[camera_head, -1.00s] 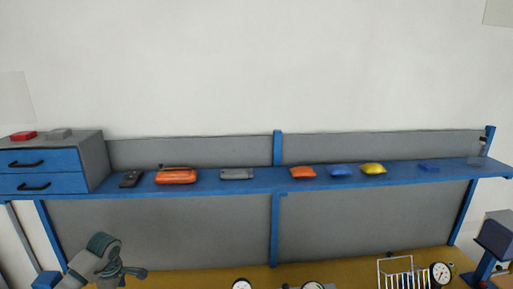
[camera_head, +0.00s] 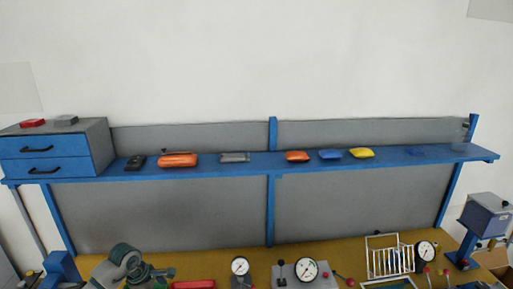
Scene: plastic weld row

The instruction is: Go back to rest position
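My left gripper (camera_head: 158,273), grey-green, is low at the left of the head view, over the workbench (camera_head: 215,256). Its fingers point to the right and overlap the clutter there, so I cannot tell how wide they stand. I see nothing clearly held in it. My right arm and gripper are not in view.
A blue shelf (camera_head: 215,170) above the bench carries an orange case (camera_head: 178,160), small pouches and a drawer unit (camera_head: 45,155). Along the bench are a dial gauge box (camera_head: 306,269), a white wire rack (camera_head: 388,260), a red item (camera_head: 193,285) and a blue stand (camera_head: 468,243).

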